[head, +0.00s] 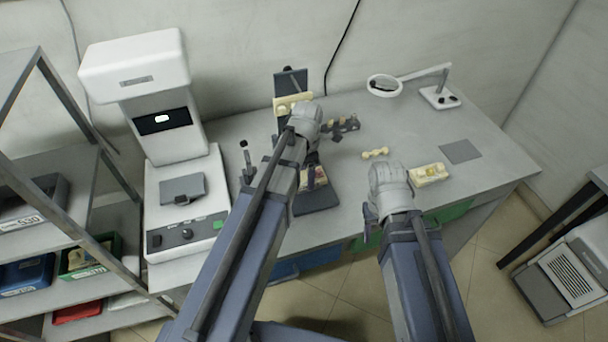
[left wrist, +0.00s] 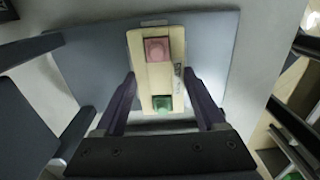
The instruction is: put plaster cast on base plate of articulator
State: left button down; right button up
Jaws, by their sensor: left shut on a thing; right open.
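My left gripper (head: 300,108) is shut on a cream plaster cast (head: 293,103). In the left wrist view the cast (left wrist: 160,70) is between the fingers, with a pink and a green patch and a small label on its face. A blue-grey plate (left wrist: 95,65) lies behind it. The articulator's dark base plate (head: 317,203) is on the bench, partly hidden by my left arm. A cream and pinkish piece (head: 318,176) shows at its back edge. A dark upright plate (head: 290,80) stands behind the held cast. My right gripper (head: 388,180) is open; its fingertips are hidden.
Another cream cast (head: 430,174) lies right of my right gripper. A small yellow piece (head: 375,153) and a dark holder (head: 344,124) lie in the middle. A grey mat (head: 460,151) and magnifier lamp (head: 440,97) are at right. A white machine (head: 185,200) stands at left.

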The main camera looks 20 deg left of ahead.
aim_at(306, 177)
pick_arm(q)
jog(key=shift+a+f, duration=0.1)
jog(key=shift+f, duration=0.15)
grip_release()
jog(key=shift+r, duration=0.1)
jog(key=shift+r, duration=0.1)
notch_tip(306, 177, up, 12)
jog(key=p, duration=1.2)
